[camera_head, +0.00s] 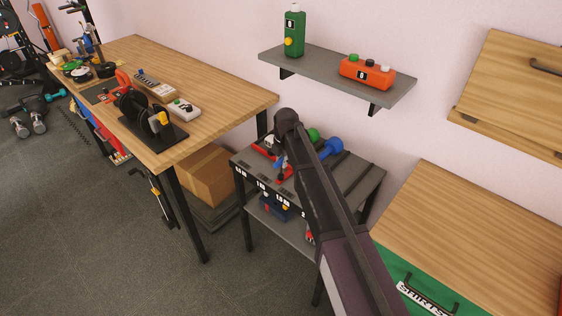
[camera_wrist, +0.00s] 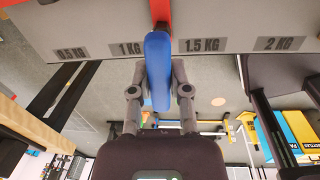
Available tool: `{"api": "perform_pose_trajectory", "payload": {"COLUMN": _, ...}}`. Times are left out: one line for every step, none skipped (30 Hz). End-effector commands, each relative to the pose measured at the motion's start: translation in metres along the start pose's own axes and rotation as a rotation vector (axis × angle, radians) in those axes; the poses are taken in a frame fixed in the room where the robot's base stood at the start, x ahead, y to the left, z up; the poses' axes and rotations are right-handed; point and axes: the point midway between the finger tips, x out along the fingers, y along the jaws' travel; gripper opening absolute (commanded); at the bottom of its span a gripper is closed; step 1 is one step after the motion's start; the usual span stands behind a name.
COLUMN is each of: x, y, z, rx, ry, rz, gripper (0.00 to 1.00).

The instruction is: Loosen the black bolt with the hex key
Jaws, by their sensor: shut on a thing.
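My gripper (camera_wrist: 158,78) is shut on a blue handle-like piece (camera_wrist: 157,62) in the wrist view, one finger on each side. A red bar (camera_wrist: 160,12) meets the far end of the blue piece. In the head view the blue piece (camera_head: 279,162) shows small at the near edge of a grey rack (camera_head: 362,172), with red beside it. My arm covers part of this spot. I cannot make out a hex key for certain, nor can I tell whether the blue piece belongs to one. I cannot pick out the black bolt.
The rack edge carries weight labels (camera_wrist: 199,46). Green (camera_head: 313,134) and blue (camera_head: 332,147) weights lie on the rack. A wooden table (camera_head: 222,101) at left bears a black stand (camera_head: 172,137) and small devices. A wall shelf (camera_head: 335,73) hangs above. A cardboard box (camera_head: 195,176) sits below.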

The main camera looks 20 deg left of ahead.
Motion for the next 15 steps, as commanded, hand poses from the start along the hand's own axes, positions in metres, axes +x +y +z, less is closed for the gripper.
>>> {"api": "perform_pose_trajectory", "payload": {"x": 0.0001, "y": -0.0031, "z": 0.0011, "rx": -0.031, "ry": 0.001, "rz": -0.006, "gripper": 0.0}}
{"api": "perform_pose_trajectory", "payload": {"x": 0.0001, "y": -0.0033, "z": 0.0011, "rx": -0.051, "ry": 0.003, "rz": -0.006, "gripper": 0.0}}
{"api": "perform_pose_trajectory", "payload": {"x": 0.0001, "y": -0.0036, "z": 0.0012, "rx": -0.075, "ry": 0.005, "rz": -0.007, "gripper": 0.0}}
{"api": "perform_pose_trajectory", "payload": {"x": 0.0, "y": -0.0037, "z": 0.0013, "rx": -0.092, "ry": 0.007, "rz": -0.007, "gripper": 0.0}}
{"api": "perform_pose_trajectory", "payload": {"x": 0.0, "y": -0.0039, "z": 0.0013, "rx": -0.105, "ry": 0.008, "rz": -0.007, "gripper": 0.0}}
{"api": "perform_pose_trajectory", "payload": {"x": 0.0, "y": -0.0041, "z": 0.0013, "rx": -0.119, "ry": 0.009, "rz": -0.007, "gripper": 0.0}}
{"api": "perform_pose_trajectory", "payload": {"x": 0.0, "y": -0.0043, "z": 0.0013, "rx": -0.127, "ry": 0.01, "rz": -0.007, "gripper": 0.0}}
{"api": "perform_pose_trajectory", "payload": {"x": 0.0, "y": -0.0043, "z": 0.0013, "rx": -0.133, "ry": 0.011, "rz": -0.008, "gripper": 0.0}}
{"api": "perform_pose_trajectory", "payload": {"x": 0.0, "y": -0.0045, "z": 0.0012, "rx": -0.137, "ry": 0.011, "rz": -0.008, "gripper": 0.0}}
{"api": "perform_pose_trajectory", "payload": {"x": 0.0, "y": -0.0047, "z": 0.0011, "rx": -0.139, "ry": 0.012, "rz": -0.008, "gripper": 0.0}}
{"api": "perform_pose_trajectory", "payload": {"x": 0.0, "y": -0.0047, "z": 0.0011, "rx": -0.139, "ry": 0.012, "rz": -0.008, "gripper": 0.0}}
{"api": "perform_pose_trajectory", "payload": {"x": 0.0, "y": -0.0048, "z": 0.0011, "rx": -0.138, "ry": 0.012, "rz": -0.008, "gripper": 0.0}}
{"api": "perform_pose_trajectory", "payload": {"x": 0.0, "y": -0.0049, "z": 0.001, "rx": -0.138, "ry": 0.012, "rz": -0.008, "gripper": 0.0}}
{"api": "perform_pose_trajectory", "payload": {"x": 0.0, "y": -0.005, "z": 0.001, "rx": -0.137, "ry": 0.012, "rz": -0.009, "gripper": 0.0}}
{"api": "perform_pose_trajectory", "payload": {"x": 0.0, "y": -0.005, "z": 0.0009, "rx": -0.137, "ry": 0.012, "rz": -0.009, "gripper": 0.0}}
